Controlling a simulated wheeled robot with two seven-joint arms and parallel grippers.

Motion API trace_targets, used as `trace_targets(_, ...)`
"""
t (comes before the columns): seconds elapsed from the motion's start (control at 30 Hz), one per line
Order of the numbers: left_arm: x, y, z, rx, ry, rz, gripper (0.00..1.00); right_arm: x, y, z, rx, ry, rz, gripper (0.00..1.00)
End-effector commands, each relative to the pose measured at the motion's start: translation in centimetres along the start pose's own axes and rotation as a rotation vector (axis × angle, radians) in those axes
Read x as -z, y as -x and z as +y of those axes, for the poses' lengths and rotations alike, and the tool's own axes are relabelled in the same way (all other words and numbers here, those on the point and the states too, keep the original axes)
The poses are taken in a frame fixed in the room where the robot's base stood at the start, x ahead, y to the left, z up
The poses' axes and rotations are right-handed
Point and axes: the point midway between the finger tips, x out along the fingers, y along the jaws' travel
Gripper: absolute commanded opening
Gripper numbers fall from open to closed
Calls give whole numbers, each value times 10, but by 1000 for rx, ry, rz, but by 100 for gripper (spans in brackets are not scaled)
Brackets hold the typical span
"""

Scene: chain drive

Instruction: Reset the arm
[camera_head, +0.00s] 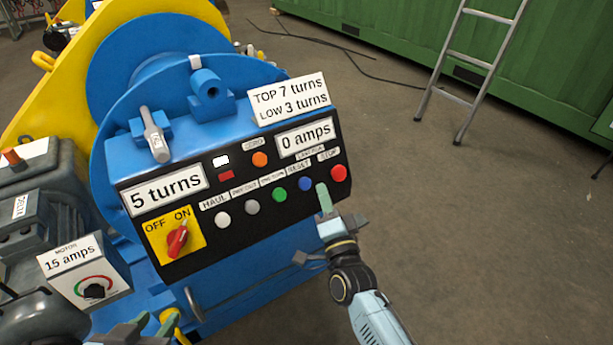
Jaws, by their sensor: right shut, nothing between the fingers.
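The black control panel (190,255) is on the front of the blue machine. It has a row of buttons: white (222,220), grey (252,208), green (279,195), blue (305,184) and red (339,173). A RESET label is above the blue button and STOP above the red one. The red switch (177,240) sits on a yellow OFF/ON plate. Displays read 5 turns (167,190) and 0 amps (306,137). My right gripper (324,198) is shut and empty, its tip between the blue and red buttons; contact is unclear. My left gripper (152,324) is at the bottom edge, fingers apart, partly cut off.
A sign (290,99) reads TOP 7 turns, LOW 3 turns. A motor box (85,270) marked 15 amps stands at left. A ladder (468,70) leans on a green container (400,30). The floor at right is clear; cables lie behind.

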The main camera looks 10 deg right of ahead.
Motion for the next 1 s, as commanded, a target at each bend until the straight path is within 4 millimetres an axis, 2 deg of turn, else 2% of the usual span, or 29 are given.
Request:
trace_targets(0.1, 7, 5, 0, 0, 0, 0, 36, 4, 5, -6, 1, 0, 0, 0)
trace_targets(0.67, 9, 6, 0, 0, 0, 0, 36, 6, 6, -8, 1, -1, 0, 0)
trace_targets(1.0, 57, 40, -1, 0, 0, 0, 36, 27, -10, -59, 1, -1, 0, 0)
